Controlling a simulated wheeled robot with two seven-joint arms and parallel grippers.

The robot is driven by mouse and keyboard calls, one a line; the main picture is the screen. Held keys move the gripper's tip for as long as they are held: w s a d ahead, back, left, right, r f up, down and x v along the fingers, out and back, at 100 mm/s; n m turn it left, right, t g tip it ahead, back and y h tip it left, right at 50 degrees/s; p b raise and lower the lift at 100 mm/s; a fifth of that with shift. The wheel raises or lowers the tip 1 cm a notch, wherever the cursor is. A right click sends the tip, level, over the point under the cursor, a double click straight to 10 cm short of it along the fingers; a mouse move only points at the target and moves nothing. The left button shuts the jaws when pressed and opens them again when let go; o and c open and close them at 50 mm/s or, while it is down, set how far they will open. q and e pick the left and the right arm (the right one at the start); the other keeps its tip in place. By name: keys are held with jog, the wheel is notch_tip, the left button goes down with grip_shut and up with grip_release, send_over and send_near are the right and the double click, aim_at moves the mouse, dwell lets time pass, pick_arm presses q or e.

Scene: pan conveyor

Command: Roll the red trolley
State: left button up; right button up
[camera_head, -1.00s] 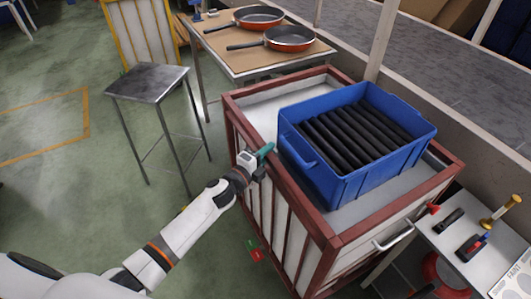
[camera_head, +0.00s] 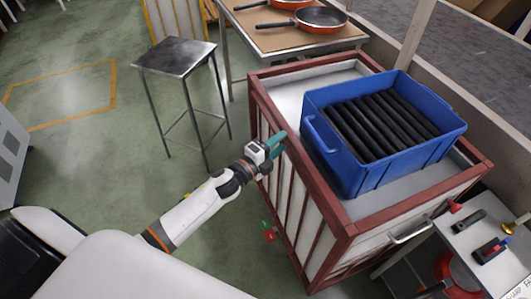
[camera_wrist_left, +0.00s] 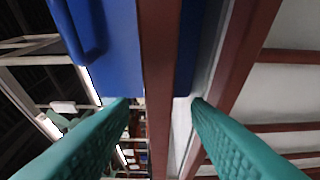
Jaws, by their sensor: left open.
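The red trolley (camera_head: 352,228) is a crate-like cart with a red frame and whitish panels, in the right half of the head view. A blue crate (camera_head: 360,182) full of black rods stands on it. My left gripper (camera_head: 279,142) is at the trolley's left upper rail with its green fingers apart. In the left wrist view, a red rail (camera_wrist_left: 160,50) runs between the open fingers (camera_wrist_left: 158,103); I cannot tell whether they touch it. The trolley's wheels are hidden. My right gripper is not in view.
A metal stool (camera_head: 175,56) stands on the green floor left of the trolley. A table with red pans (camera_head: 307,20) is behind it. A white side table (camera_head: 476,226) with tools stands right of the trolley. Open floor (camera_head: 90,150) lies to the left.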

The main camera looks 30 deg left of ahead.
pick_arm(q)
jog(key=v, duration=0.6)
jog(key=shift+s, duration=0.3)
jog(key=shift+a, duration=0.1)
jog(key=s+a+f+n+g+y+p, duration=0.25)
jog(key=s+f+n, duration=0.35)
jog(key=f, duration=0.7)
jog(key=s+a+f+n+g+y+p, duration=0.15)
jog(key=s+f+n+g+y, duration=0.3)
jog(key=f, duration=0.85)
jog(key=s+d+f+n+g, duration=0.1)
jog(key=s+f+n+g, duration=0.2)
jog(key=s, duration=0.7)
jog(key=s+d+f+n+g+p, duration=0.1)
jog(key=s+d+f+n+g, duration=0.1)
jog(key=s+f, duration=0.4)
jog(key=s+d+f+n+g+h+p, duration=0.1)
jog(key=s+f+n+g, duration=0.3)
jog(key=s, duration=1.1)
jog(key=shift+s+d+f, duration=0.15)
jog(key=shift+s+f, duration=0.25)
jog(key=shift+f, duration=0.45)
